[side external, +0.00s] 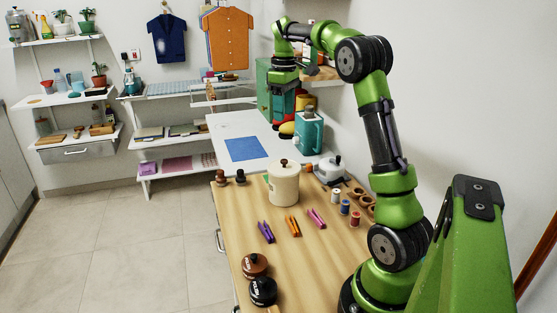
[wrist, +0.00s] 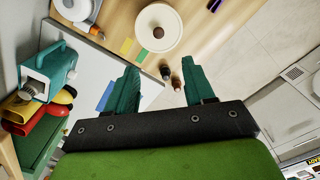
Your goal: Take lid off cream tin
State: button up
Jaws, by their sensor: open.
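The cream tin (side external: 284,187) stands upright on the wooden worktop. Its pale lid (side external: 284,168) is on top, with a round brown knob (side external: 284,162). In the wrist view the lid (wrist: 145,38) shows from above near the top edge, with the brown knob (wrist: 158,32) in its middle. My gripper (wrist: 160,66) has its two teal fingers spread with nothing between them. It is apart from the tin, high up and towards the back in the side view, where its fingertips are hard to make out against the green things behind.
A teal can (side external: 310,133) and a blue mat (side external: 247,149) are on the white surface behind.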

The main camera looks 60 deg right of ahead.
send_over(284, 160)
jog(key=f, duration=0.9)
jog(key=shift+a+f, duration=0.2)
jog(key=shift+f, duration=0.15)
jog(key=shift+d+f, duration=0.15)
jog(key=shift+f, duration=2.7)
grip_shut()
jog(key=shift+r, duration=0.1)
